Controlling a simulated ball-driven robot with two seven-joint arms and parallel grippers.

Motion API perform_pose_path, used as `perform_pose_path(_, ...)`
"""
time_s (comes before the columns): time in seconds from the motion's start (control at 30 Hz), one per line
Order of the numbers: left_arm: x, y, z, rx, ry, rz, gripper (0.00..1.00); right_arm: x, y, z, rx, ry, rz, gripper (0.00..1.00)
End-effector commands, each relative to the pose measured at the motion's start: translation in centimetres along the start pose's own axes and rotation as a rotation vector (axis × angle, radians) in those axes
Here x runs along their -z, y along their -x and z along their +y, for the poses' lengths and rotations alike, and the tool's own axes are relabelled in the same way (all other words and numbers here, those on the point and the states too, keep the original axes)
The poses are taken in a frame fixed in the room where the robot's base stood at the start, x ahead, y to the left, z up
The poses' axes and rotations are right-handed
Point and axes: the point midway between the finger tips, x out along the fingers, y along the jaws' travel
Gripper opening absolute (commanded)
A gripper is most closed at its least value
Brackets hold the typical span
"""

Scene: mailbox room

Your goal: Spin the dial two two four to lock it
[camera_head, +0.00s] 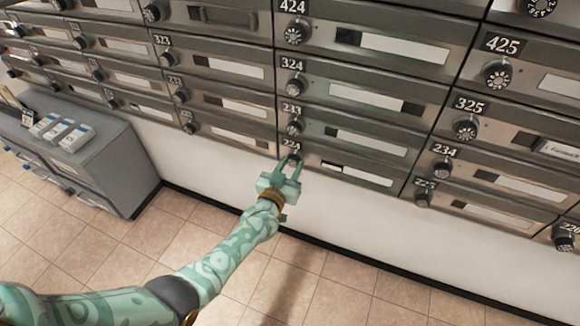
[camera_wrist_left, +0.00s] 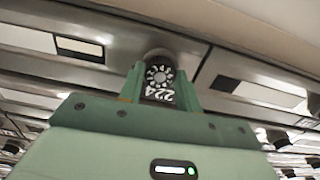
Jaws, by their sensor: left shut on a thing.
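The dial of mailbox 224 (camera_head: 292,158) is a small dark round knob on the bottom row of the mailbox wall. My left gripper (camera_head: 288,164) reaches up to it, with one finger on each side of the knob, and is shut on it. In the left wrist view the dial (camera_wrist_left: 160,76) shows its white markings between the two green fingers, with the label 224 (camera_wrist_left: 160,93) beside it. The box 224 door (camera_head: 345,170) is flush with its neighbours. My right gripper does not show in either view.
More mailboxes with dials surround it: 233 (camera_head: 293,109) above, 225 (camera_head: 423,197) to the right. A grey cabinet (camera_head: 125,150) with small boxes on top (camera_head: 60,130) stands at the left. The tiled floor (camera_head: 130,235) below is clear.

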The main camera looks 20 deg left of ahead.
Motion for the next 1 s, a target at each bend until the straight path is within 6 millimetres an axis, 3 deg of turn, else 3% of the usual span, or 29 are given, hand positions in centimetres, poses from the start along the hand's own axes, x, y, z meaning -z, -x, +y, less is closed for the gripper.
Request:
perform_pose_path(0.37, -0.4, 0.2, 0.1, -0.003, -0.005, -0.010, 0.11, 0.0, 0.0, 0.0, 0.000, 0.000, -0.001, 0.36)
perform_pose_path(0.4, -0.5, 0.2, 0.1, -0.003, -0.005, -0.010, 0.39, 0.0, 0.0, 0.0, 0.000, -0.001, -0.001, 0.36)
perform_pose_path(0.47, -0.4, 0.2, 0.1, -0.002, -0.004, -0.009, 0.56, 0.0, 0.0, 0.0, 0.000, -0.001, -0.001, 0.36)
perform_pose_path(0.8, 0.0, 0.4, 0.0, -0.001, -0.004, -0.003, 0.56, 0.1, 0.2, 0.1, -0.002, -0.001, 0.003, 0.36)
perform_pose_path(1.0, 0.6, 3.6, 0.0, -0.001, -0.004, -0.001, 0.56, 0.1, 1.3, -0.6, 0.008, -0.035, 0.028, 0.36)
